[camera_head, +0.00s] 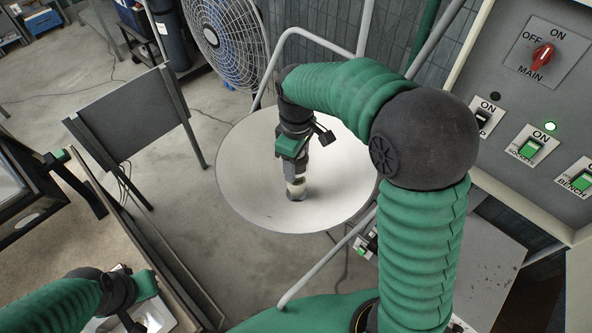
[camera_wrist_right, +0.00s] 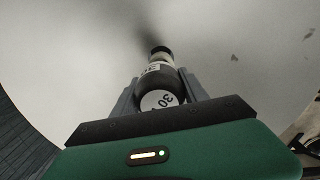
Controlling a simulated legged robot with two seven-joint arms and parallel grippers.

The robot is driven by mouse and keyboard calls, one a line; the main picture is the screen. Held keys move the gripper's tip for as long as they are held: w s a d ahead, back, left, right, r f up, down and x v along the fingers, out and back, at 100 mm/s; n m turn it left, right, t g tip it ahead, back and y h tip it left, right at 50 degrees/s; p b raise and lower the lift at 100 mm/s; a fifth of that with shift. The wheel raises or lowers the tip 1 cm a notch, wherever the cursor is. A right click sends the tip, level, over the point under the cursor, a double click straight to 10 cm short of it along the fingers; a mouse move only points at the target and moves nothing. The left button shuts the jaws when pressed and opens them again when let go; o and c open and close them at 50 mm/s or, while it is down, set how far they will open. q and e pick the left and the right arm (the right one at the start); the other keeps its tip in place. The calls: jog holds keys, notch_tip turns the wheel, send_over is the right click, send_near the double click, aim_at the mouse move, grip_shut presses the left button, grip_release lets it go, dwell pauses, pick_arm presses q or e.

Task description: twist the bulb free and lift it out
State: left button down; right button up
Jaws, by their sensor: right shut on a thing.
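The bulb (camera_head: 296,182) stands at the middle of a wide pale dish-shaped shade (camera_head: 345,200). My right gripper (camera_head: 295,178) reaches down into the shade and is shut on the bulb. In the right wrist view the bulb (camera_wrist_right: 162,98), dark with a white round marking, sits between the two grey fingers (camera_wrist_right: 160,95). Its far end meets a small dark fitting (camera_wrist_right: 160,51) at the shade's centre; I cannot tell whether its thread is still engaged. My left gripper (camera_head: 138,312) is low at the left, its fingers not clear.
A switch panel (camera_head: 500,110) with a red main knob (camera_head: 543,57) and green-lit switches stands at the right. A tall fan (camera_head: 228,40) is behind the shade. A grey board on legs (camera_head: 125,112) and a workbench (camera_head: 60,250) are at the left. Bare floor lies between.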

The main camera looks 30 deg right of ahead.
notch_tip(320, 180, up, 7)
jog(key=shift+r+b, duration=0.1)
jog(key=shift+b, duration=0.45)
jog(key=shift+r+p, duration=0.85)
jog(key=shift+r, duration=0.05)
jog(key=shift+r+p, duration=2.7)
jog(key=shift+r, duration=0.2)
notch_tip(320, 180, up, 10)
jog(key=p, duration=0.6)
jog(key=shift+p, duration=0.3)
jog(key=shift+f, duration=0.1)
